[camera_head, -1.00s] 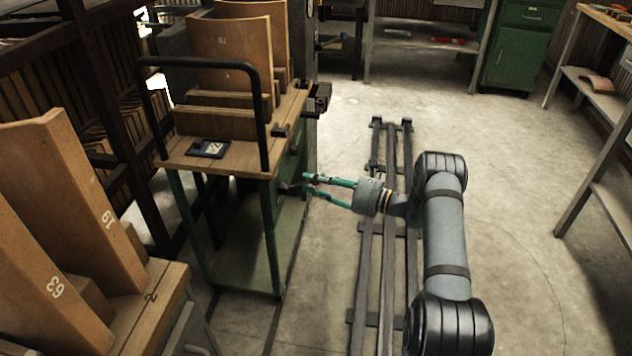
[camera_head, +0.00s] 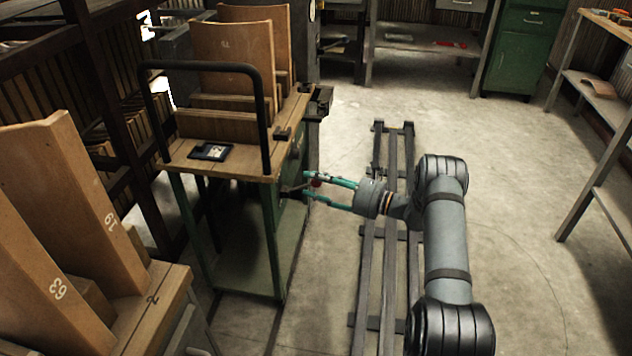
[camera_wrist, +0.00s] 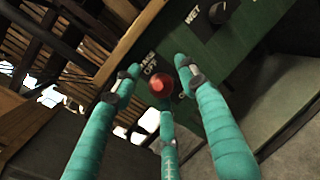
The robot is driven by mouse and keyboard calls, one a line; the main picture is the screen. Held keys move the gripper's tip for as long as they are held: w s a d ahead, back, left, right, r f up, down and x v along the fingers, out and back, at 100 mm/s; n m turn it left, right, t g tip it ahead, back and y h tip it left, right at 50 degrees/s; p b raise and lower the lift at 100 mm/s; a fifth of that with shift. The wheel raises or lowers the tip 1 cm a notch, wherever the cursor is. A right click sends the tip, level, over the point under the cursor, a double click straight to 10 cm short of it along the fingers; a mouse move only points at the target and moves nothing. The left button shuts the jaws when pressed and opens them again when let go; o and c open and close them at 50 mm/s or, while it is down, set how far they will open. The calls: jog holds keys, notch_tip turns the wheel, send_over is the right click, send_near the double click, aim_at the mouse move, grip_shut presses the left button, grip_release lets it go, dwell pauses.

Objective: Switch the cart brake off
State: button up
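The cart (camera_head: 272,222) has a green frame, a wooden top and a black handle. In the wrist view, its green side panel (camera_wrist: 245,45) carries white lettering, part of which reads "OFF". The brake's round red knob (camera_wrist: 160,86) stands in front of the panel by this lettering. It also shows small in the head view (camera_head: 316,183), at the cart's right side. My gripper (camera_head: 306,184) has teal fingers, spread apart and pointing left at the cart. In the wrist view, the fingertips (camera_wrist: 158,76) are around the knob; whether any finger touches it I cannot tell.
A black dial (camera_wrist: 218,12) marked "WET" is on the panel above right. Curved wooden boards (camera_head: 232,55) stand on the cart top. Another loaded cart (camera_head: 165,290) is at lower left.

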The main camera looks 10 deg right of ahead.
jog(key=v, duration=1.2)
jog(key=shift+w+a, duration=0.1)
jog(key=shift+w, duration=0.05)
jog(key=x, duration=1.1)
jog(key=shift+w+a, duration=0.1)
jog(key=shift+a, duration=0.15)
jog(key=shift+f, duration=0.35)
jog(key=shift+d+f+b, duration=0.1)
jog(key=shift+d+b, duration=0.1)
jog(key=shift+b, duration=0.15)
